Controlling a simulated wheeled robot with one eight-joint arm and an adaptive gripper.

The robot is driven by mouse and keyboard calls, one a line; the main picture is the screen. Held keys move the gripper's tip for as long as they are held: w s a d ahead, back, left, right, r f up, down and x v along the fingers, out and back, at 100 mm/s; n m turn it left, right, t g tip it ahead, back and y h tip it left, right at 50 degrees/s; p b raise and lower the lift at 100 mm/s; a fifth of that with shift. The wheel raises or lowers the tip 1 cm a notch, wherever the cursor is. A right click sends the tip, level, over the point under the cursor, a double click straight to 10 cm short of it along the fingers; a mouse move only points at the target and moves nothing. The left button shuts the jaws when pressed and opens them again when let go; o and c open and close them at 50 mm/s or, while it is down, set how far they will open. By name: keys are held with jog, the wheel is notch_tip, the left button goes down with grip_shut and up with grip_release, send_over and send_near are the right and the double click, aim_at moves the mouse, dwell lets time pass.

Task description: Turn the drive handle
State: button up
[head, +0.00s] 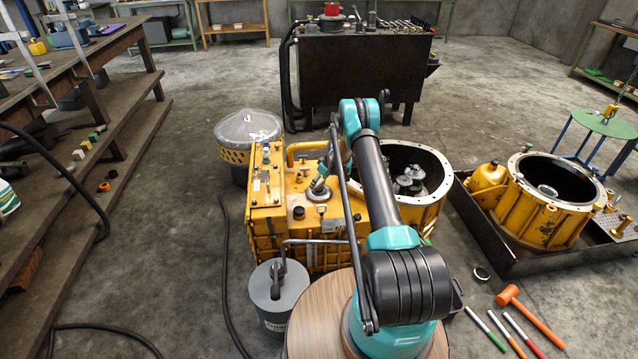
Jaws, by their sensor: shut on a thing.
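The yellow transmission housing (263,232) stands on the floor in the middle of the head view. My arm reaches over it, and my gripper (322,182) is small and partly hidden there, low at a round grey fitting on the housing's top. The gripper is shut on the drive handle (319,194), of which only a little grey metal shows. The jaw contact and the handle's exact angle are too small to make out.
A grey canister (278,297) with a bent metal pipe stands in front of the housing. An open yellow bell casing (428,211) adjoins it. Another yellow casing (548,215) sits in a dark tray at right. An orange mallet (530,315) lies on the floor. Floor left is mostly clear.

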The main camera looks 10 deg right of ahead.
jog(key=shift+n, duration=0.5)
jog(key=o, duration=1.2)
jog(key=shift+c, duration=0.2)
jog(key=v, duration=1.2)
jog(key=shift+w, duration=0.25)
jog(key=shift+d+r, duration=0.1)
